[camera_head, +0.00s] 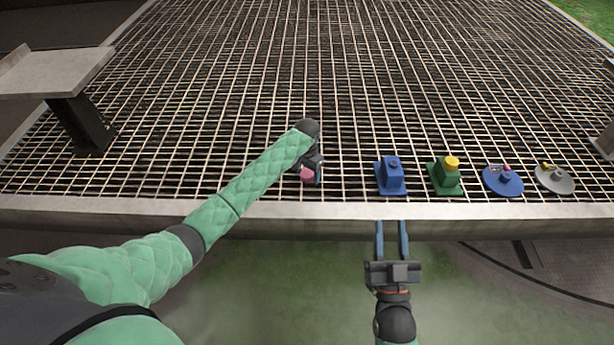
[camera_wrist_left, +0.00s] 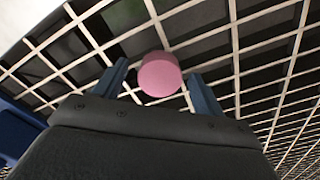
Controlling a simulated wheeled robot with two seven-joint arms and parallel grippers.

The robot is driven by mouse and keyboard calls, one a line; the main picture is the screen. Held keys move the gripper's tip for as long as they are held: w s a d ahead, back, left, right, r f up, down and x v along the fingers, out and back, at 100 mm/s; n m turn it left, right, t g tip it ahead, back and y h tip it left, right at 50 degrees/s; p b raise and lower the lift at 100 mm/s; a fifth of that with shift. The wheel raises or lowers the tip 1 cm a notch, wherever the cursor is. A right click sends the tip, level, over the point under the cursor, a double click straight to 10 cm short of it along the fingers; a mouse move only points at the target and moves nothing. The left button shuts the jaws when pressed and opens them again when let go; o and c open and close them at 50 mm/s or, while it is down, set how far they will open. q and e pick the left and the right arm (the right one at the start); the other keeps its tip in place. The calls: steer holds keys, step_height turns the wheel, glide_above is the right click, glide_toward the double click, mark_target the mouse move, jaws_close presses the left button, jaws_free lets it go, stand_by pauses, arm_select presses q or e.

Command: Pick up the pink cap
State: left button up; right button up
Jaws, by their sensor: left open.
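The pink cap (camera_head: 307,174) is a small round piece above the metal grating, at the end of my left arm. In the left wrist view the pink cap (camera_wrist_left: 160,74) lies between the two blue fingers of my left gripper (camera_wrist_left: 160,82), with a gap visible on each side. My left gripper (camera_head: 313,172) is open and mostly hidden by its arm in the head view. My right gripper (camera_head: 392,238) is open and empty, with its two blue fingers parallel in front of the grating's near edge. What is under the cap is hidden.
Right of the cap on the grating (camera_head: 300,80) stand a blue block (camera_head: 391,178), a green block with a yellow cap (camera_head: 444,178), a blue disc (camera_head: 502,184) and a grey disc (camera_head: 553,182). A grey raised plate (camera_head: 55,72) is at the far left.

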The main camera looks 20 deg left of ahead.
mark_target(309, 173)
arm_select(q)
steer(key=shift+c, duration=0.4)
steer(key=c, duration=1)
steer(key=shift+o, duration=0.2)
steer(key=shift+r, duration=0.15)
